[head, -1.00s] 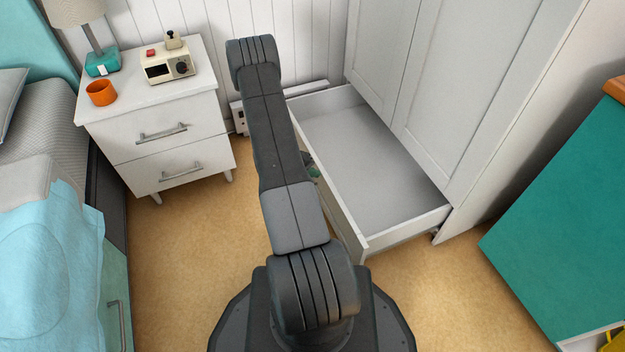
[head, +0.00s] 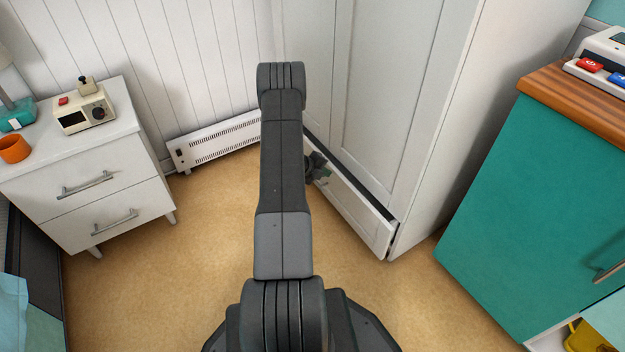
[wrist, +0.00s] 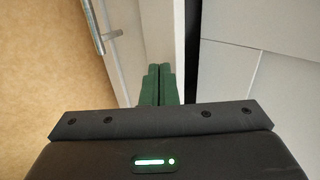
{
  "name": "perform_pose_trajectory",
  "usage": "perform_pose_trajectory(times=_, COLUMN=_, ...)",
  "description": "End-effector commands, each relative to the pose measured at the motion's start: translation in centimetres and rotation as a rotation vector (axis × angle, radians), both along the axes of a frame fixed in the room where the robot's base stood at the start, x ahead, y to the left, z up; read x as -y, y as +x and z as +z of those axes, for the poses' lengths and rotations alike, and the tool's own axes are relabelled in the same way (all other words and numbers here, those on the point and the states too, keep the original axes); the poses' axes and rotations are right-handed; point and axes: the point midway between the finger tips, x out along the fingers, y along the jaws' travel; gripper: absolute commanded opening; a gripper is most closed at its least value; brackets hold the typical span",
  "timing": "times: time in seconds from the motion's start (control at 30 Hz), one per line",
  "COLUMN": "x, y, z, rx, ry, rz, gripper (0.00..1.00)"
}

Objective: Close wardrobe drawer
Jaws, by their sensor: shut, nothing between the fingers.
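The white wardrobe (head: 395,90) stands at the centre right in the head view. Its bottom drawer (head: 362,215) is nearly in, with a narrow dark gap left between its front and the wardrobe body. My gripper (head: 322,172) is at the drawer front, partly hidden behind my arm. In the wrist view, my gripper's green fingers (wrist: 158,84) are together and empty, at the top edge of the drawer front (wrist: 135,50). I cannot tell whether they touch it. The drawer's bar handle (wrist: 97,28) shows to the left of the fingers.
A white nightstand (head: 85,170) with an orange mug (head: 14,149) and a cream device (head: 84,109) stands at the left. A white heater (head: 215,142) lies along the back wall. A teal cabinet (head: 530,200) is at the right. The tan floor between is clear.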

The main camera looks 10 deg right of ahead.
Motion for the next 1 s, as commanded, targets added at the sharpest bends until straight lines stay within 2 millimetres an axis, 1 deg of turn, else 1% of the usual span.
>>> perform_pose_trajectory(times=0.1, x=0.8, y=0.3, z=0.0, rx=0.001, ry=0.0, rz=-0.002, gripper=0.0)
perform_pose_trajectory(times=0.2, x=1.0, y=0.4, z=0.0, rx=-0.001, ry=0.0, rz=-0.001, gripper=0.0)
perform_pose_trajectory(times=0.57, x=1.0, y=0.4, z=0.0, rx=0.0, ry=0.001, rz=0.0, gripper=0.0)
perform_pose_trajectory(times=0.67, x=0.8, y=0.3, z=0.0, rx=-0.001, ry=0.001, rz=-0.001, gripper=0.0)
perform_pose_trajectory(times=0.77, x=-0.3, y=0.1, z=0.0, rx=-0.001, ry=0.002, rz=0.001, gripper=0.0)
perform_pose_trajectory(times=0.9, x=-3.0, y=-0.8, z=0.0, rx=-0.003, ry=0.0, rz=0.0, gripper=0.0)
perform_pose_trajectory(times=0.93, x=-3.6, y=-1.0, z=0.5, rx=-0.001, ry=-0.001, rz=-0.001, gripper=0.0)
perform_pose_trajectory(times=1.0, x=-4.6, y=-1.4, z=2.1, rx=0.0, ry=0.001, rz=-0.004, gripper=0.0)
